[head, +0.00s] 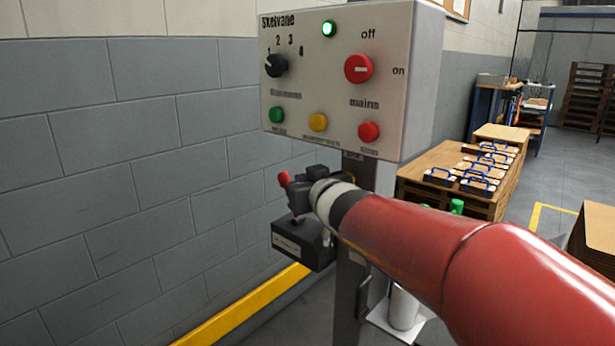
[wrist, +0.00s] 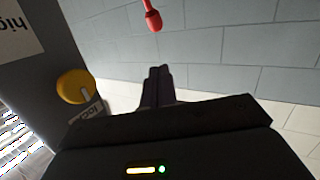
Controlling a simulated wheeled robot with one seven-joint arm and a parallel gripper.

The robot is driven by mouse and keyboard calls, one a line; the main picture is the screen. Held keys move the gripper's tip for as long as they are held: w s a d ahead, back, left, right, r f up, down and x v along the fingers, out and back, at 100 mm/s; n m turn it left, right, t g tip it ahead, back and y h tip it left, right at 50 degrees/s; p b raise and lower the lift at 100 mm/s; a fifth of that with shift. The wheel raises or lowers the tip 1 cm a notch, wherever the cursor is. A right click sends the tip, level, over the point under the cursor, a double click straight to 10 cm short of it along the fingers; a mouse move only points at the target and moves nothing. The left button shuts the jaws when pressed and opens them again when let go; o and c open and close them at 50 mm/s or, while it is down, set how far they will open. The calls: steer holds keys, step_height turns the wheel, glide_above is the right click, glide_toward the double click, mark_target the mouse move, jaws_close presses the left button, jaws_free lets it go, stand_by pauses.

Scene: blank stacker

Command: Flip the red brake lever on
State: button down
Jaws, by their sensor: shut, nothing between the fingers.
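The red brake lever's tip (head: 284,179) shows in the head view just left of my gripper, above a black box (head: 303,246) on the grey post. My gripper (head: 297,190) is in front of the lever and hides most of its shaft. In the wrist view a red lever end (wrist: 152,18) hangs in from the top edge, beyond the fingertips. My fingers (wrist: 159,72) are together with nothing between them, and a gap shows between them and the red end. Whether any other part of my gripper touches the lever is hidden.
A control panel (head: 340,75) with a red knob, a black dial and coloured buttons hangs above my gripper. A block wall (head: 110,180) stands behind and left. A yellow knob (wrist: 75,87) is on a dark surface left of my fingers. Pallet tables (head: 445,165) stand at right.

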steer(key=shift+s+d+r, duration=0.1)
steer(key=shift+s+d, duration=0.2)
steer(key=shift+s, duration=0.25)
steer(key=s+d+f+m+g+h, duration=0.2)
steer(key=s+d+f+h, duration=0.25)
steer(key=s+d, duration=0.3)
steer(key=s+d+f+m+g+h, duration=0.25)
steer(key=s+d+f+h, duration=0.2)
steer(key=s+d, duration=0.35)
steer(key=s+d+f+g+y, duration=0.1)
steer(key=s+d+f+g, duration=0.1)
steer(key=s+f, duration=0.2)
steer(key=s+d+f+m+g+y, duration=0.1)
steer(key=s+f, duration=0.4)
steer(key=s, duration=0.5)
steer(key=shift+d+f+g, duration=0.2)
steer(key=shift+d+g, duration=0.2)
steer(key=shift+g, duration=0.45)
